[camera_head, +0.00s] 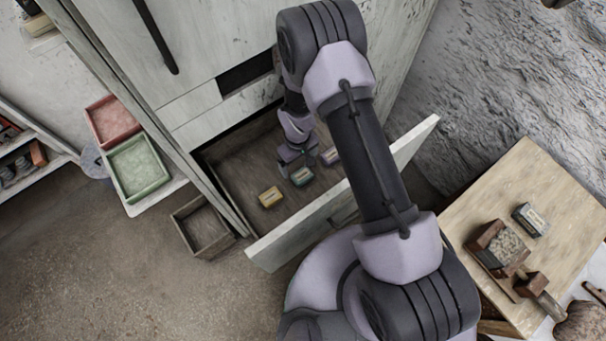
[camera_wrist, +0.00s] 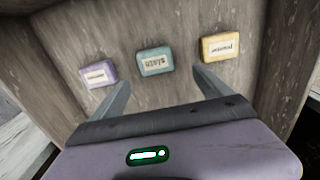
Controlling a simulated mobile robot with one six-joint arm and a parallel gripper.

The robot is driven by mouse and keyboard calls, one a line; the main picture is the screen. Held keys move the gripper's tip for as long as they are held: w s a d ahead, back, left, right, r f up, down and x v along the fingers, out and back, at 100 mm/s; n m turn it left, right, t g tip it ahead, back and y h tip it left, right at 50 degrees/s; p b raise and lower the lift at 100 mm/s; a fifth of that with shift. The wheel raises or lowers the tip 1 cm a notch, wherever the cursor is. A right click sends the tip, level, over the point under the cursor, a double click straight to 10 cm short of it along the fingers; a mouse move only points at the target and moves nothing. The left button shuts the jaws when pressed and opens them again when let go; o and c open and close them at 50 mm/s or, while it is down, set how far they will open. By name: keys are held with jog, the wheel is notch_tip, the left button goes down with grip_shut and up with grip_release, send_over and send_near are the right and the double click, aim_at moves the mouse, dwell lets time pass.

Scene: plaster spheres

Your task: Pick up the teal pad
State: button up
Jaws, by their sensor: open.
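The teal pad (camera_head: 301,176) lies on the floor of the open drawer, between a yellow pad (camera_head: 270,197) and a pale lilac pad (camera_head: 330,156). In the wrist view the teal pad (camera_wrist: 155,61) bears a cream label and sits just beyond the fingertips, roughly centred between them. The lilac pad (camera_wrist: 98,75) is to its left and the yellow pad (camera_wrist: 221,47) to its right. My gripper (camera_wrist: 162,78) is open and empty, with one finger on each side of the teal pad's line. In the head view my gripper is over the drawer, partly hiding its inside.
A wooden box (camera_head: 203,228) stands on the floor left of the drawer. Red (camera_head: 110,121) and green (camera_head: 138,168) trays are further left. A wooden table (camera_head: 545,180) with tools stands at the right.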

aim_at(300, 173)
jog(key=f+b, duration=0.1)
jog(key=f, duration=0.2)
jog(key=f+b, duration=0.1)
jog(key=f, duration=0.2)
jog(key=f+b, duration=0.1)
jog(key=f, duration=0.1)
jog(key=shift+w+d+f, duration=0.25)
jog(key=shift+f, duration=0.15)
jog(key=shift+r, duration=0.15)
jog(key=shift+c, duration=0.7)
jog(key=c, duration=1.3)
jog(key=shift+o, duration=0.2)
notch_tip(300, 173, up, 10)
jog(key=p, duration=0.3)
jog(key=shift+p, duration=0.4)
jog(key=o, duration=0.8)
jog(key=c, duration=1)
